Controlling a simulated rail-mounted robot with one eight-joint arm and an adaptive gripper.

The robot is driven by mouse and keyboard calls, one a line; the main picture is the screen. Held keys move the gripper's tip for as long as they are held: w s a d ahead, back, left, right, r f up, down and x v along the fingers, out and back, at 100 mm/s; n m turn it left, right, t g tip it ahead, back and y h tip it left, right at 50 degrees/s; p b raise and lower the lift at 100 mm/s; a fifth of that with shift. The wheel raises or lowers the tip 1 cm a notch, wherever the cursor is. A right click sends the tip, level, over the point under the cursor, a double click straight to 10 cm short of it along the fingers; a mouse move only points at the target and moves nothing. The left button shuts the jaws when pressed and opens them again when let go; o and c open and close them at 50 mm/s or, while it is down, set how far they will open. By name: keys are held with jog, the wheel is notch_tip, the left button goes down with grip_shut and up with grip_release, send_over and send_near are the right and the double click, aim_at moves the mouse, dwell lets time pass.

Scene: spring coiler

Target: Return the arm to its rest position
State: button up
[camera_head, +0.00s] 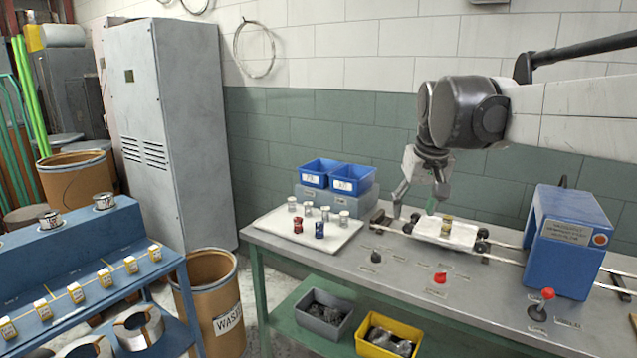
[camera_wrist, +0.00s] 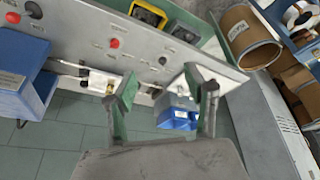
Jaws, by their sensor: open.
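My gripper (camera_head: 417,198) hangs from my arm at the right of the head view, above the grey workbench (camera_head: 392,273). Its two fingers are apart with nothing between them. In the wrist view my gripper (camera_wrist: 160,90) shows green-tipped fingers spread wide over the bench edge. Below it in the head view, a white carriage plate (camera_head: 462,238) on rails bears a small brass-coloured spool (camera_head: 446,227). The plate also shows in the wrist view (camera_wrist: 95,78), left of the fingers. I cannot tell the exact height of the fingertips above the plate.
A blue machine (camera_head: 565,245) stands on the bench's right. A white tray (camera_head: 275,228) with several spools lies at the left, before blue bins (camera_head: 354,178). A red knob (camera_head: 440,277) and a red-topped lever (camera_head: 547,294) stand near the front. A tall grey cabinet (camera_head: 172,130) is farther left.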

jog(key=s+f+t, duration=0.1)
jog(key=s+f, duration=0.3)
jog(key=s, duration=0.5)
jog(key=s+f+t, duration=0.1)
jog(key=s+f, duration=0.4)
jog(key=s, duration=0.4)
jog(key=s+f+m, duration=0.1)
jog(key=s+f, duration=0.4)
jog(key=s, duration=0.4)
jog(key=shift+f+t, duration=0.2)
jog(key=shift+t, duration=0.2)
